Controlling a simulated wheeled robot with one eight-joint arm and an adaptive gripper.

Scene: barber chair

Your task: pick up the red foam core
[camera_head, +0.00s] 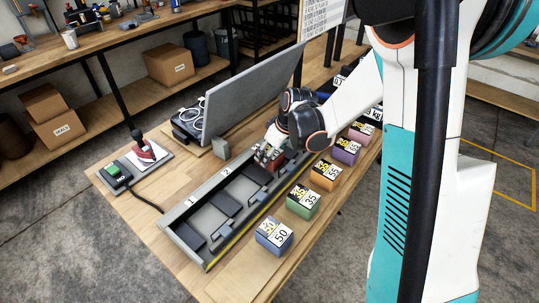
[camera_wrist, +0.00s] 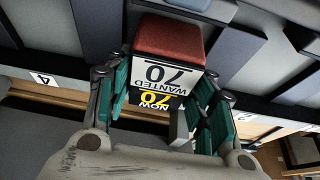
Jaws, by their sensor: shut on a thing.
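The red foam core (camera_head: 268,158) is a block with a red face and a white and black label. In the wrist view the red foam core (camera_wrist: 170,38) shows its label reading "WANTED 70" and "NOW 70", upside down. My gripper (camera_head: 272,146) reaches down over the long grey tray (camera_head: 205,262) and is shut on the red block. In the wrist view the teal fingers of my gripper (camera_wrist: 168,88) stand on either side of the block's label. I cannot tell whether the block's underside touches the tray.
Several coloured cubes line the tray's near side, including a blue one (camera_head: 274,236), a green one (camera_head: 303,201) and an orange one (camera_head: 325,174). A grey panel (camera_head: 245,100) stands behind the tray.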

